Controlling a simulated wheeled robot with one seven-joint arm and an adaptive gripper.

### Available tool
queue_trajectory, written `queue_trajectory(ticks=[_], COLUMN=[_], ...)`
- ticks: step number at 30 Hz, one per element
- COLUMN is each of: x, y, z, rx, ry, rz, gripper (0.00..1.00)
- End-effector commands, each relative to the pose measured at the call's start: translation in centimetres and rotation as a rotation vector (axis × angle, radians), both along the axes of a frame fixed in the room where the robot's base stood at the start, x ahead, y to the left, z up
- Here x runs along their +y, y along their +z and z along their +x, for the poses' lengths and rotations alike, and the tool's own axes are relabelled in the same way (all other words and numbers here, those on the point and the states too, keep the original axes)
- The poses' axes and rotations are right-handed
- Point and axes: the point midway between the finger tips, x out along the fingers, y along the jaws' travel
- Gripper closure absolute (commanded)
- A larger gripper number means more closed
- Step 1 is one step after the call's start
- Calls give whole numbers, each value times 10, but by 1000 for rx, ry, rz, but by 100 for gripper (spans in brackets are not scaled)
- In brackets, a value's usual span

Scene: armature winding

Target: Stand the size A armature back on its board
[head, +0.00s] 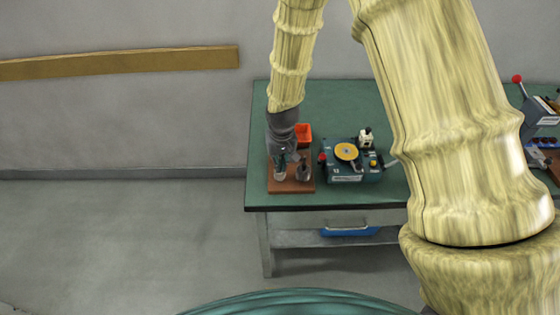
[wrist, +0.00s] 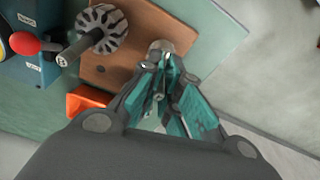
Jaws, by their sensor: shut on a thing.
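The brown board (head: 299,187) lies at the left front of the green bench; it also shows in the wrist view (wrist: 117,68). My gripper (head: 281,168) points down over the board's left part. In the wrist view, my gripper (wrist: 163,90) is shut on an armature (wrist: 161,47), mostly hidden between the fingers; only a grey rounded end and a bit of thin shaft show. Whether it touches the board is unclear. A second armature (wrist: 104,28), with a slotted grey core and long shaft, stands on the board beside it; in the head view it is right of my gripper (head: 304,171).
An orange bin (head: 304,134) stands behind the board. A winding machine (head: 349,163) with a yellow disc and red knob is close to the board's right. More equipment (head: 541,115) stands at far right. The bench's left edge is near the board.

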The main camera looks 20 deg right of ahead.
Motion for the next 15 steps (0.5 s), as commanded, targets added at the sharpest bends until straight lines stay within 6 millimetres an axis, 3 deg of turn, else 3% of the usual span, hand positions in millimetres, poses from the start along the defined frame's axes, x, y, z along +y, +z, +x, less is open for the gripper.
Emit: queue_trajectory(ticks=[11,15], x=[0,0], y=[0,0], z=[0,0], rx=[-1,-1], ry=[0,0], rz=[0,0], gripper=[100,73])
